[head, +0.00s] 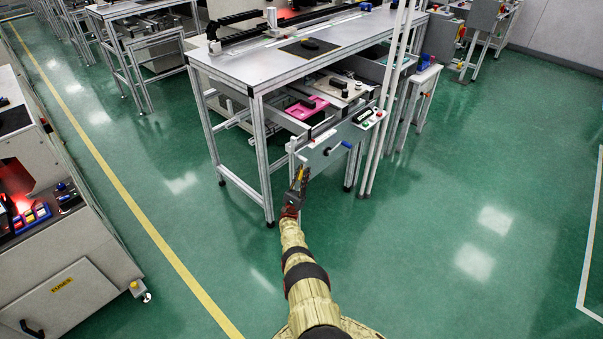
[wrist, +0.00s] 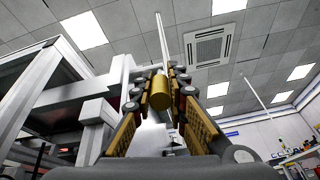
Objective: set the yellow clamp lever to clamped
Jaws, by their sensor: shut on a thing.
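The yellow clamp lever shows in the wrist view as a yellow cylindrical knob (wrist: 160,92) between the two fingers. My gripper (wrist: 164,95) is shut on it, with one finger pad on each side. In the head view my gripper (head: 298,180) is at the front left corner of the workbench, just below the grey front panel (head: 335,143). A small yellow spot of the lever (head: 300,173) shows at the fingertips. The lever's arm and pivot are mostly hidden, so its angle is unclear.
The workbench leg (head: 264,160) stands close on the left. White vertical pipes (head: 385,110) rise at right. The green floor is open to the right.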

